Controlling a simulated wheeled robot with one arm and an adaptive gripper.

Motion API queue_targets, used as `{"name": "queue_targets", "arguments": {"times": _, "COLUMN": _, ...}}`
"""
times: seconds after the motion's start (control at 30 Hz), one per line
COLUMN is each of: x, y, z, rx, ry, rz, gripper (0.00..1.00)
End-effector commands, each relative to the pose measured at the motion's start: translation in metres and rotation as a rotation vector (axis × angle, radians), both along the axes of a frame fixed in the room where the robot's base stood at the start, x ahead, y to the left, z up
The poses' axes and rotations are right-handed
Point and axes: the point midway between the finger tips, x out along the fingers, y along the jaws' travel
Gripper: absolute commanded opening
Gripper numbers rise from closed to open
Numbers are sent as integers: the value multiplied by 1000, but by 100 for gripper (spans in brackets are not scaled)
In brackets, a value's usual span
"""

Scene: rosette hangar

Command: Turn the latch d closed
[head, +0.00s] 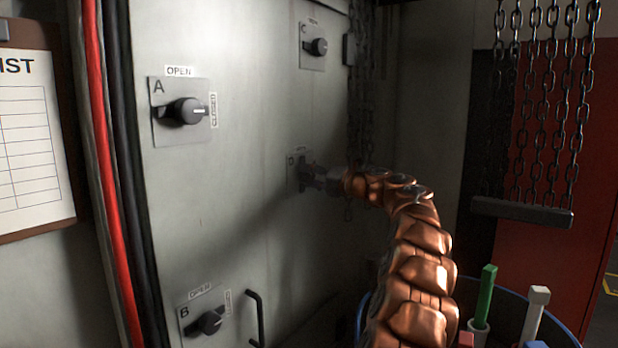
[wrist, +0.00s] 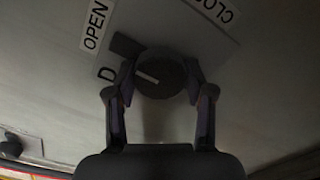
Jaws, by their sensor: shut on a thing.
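Latch d (head: 293,184) is on the grey panel in the middle of the head view, partly hidden by my gripper. In the wrist view its round dark knob (wrist: 168,78) sits on a plate beside the letter D. The OPEN label is at upper left and the CLOSED label at upper right. A dark block sticks out from the knob toward the upper left, and the knob's white mark points left and slightly up. My gripper (wrist: 160,84) is shut on the knob, with one finger on each side; it also shows in the head view (head: 315,177).
Latch A (head: 183,112), latch B (head: 208,322) and latch C (head: 316,46) are on the same panel. Chains (head: 361,100) hang close to my arm. A blue tub (head: 512,308) with several coloured handles is at lower right.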

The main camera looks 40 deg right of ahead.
Motion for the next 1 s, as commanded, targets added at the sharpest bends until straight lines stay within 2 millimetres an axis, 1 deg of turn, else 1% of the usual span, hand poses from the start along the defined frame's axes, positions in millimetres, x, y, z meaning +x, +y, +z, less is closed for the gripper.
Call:
{"name": "queue_targets", "arguments": {"times": 0.03, "x": 1, "y": 3, "z": 0, "rx": 5, "ry": 4, "rz": 5, "gripper": 18}}
{"name": "queue_targets", "arguments": {"times": 0.17, "x": 1, "y": 3, "z": 0, "rx": 37, "ry": 15, "rz": 5, "gripper": 18}}
{"name": "queue_targets", "arguments": {"times": 0.37, "x": 2, "y": 2, "z": 2, "rx": 142, "ry": 53, "rz": 4, "gripper": 18}}
{"name": "queue_targets", "arguments": {"times": 0.83, "x": 2, "y": 4, "z": 4, "rx": 547, "ry": 197, "rz": 6, "gripper": 18}}
{"name": "queue_targets", "arguments": {"times": 1.0, "x": 2, "y": 3, "z": 2, "rx": 700, "ry": 250, "rz": 5, "gripper": 18}}
